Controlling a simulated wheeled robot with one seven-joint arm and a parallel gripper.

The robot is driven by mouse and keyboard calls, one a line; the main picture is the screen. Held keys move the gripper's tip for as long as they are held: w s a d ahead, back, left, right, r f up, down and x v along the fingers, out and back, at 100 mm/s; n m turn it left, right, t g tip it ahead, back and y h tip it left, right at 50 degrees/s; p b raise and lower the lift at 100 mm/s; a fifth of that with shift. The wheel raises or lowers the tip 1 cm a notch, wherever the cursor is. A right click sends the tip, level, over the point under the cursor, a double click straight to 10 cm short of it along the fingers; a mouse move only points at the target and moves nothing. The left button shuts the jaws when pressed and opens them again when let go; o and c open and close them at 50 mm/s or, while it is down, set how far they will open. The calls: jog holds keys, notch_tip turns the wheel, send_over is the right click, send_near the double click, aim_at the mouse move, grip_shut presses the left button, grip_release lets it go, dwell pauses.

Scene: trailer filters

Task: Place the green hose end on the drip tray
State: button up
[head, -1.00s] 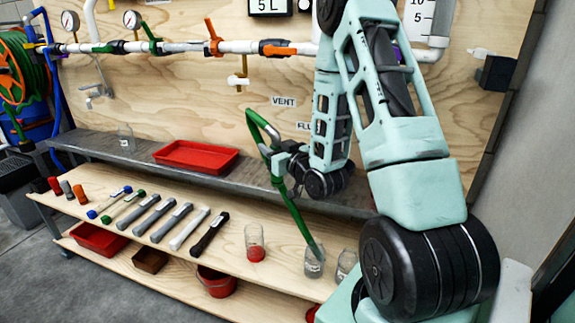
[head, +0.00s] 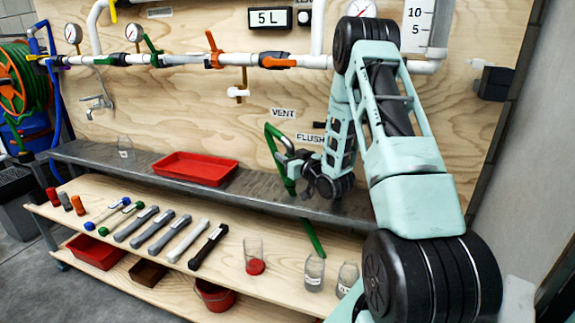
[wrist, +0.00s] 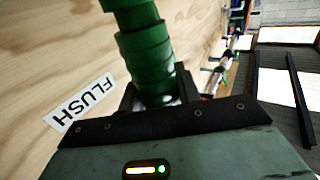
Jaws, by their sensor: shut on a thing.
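The green hose (head: 275,150) bends in an arch above my gripper (head: 294,163), which is shut on it beside the plywood panel. In the wrist view the ribbed green hose (wrist: 146,45) rises from between the jaws, next to the FLUSH label. A straight green length (head: 313,238) shows lower down, in front of the ledge's edge; the part between is partly hidden. A shallow red tray (head: 195,167), which looks like the drip tray, lies empty on the grey ledge to the left of my gripper, apart from the hose.
The grey ledge (head: 250,190) runs along the panel, with a clear jar (head: 125,148) at its left. The wooden bench (head: 150,262) in front holds several tools and clear jars (head: 314,272). Pipes with valves (head: 213,52) cross above. The ledge between tray and gripper is clear.

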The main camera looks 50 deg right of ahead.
jog(key=shift+f, duration=0.95)
jog(key=shift+w+d+f, duration=0.1)
jog(key=shift+d+f, duration=0.1)
jog(key=shift+f, duration=0.15)
jog(key=shift+f+b, duration=0.15)
jog(key=shift+b, duration=0.15)
jog(key=o, duration=1)
jog(key=shift+o, duration=0.2)
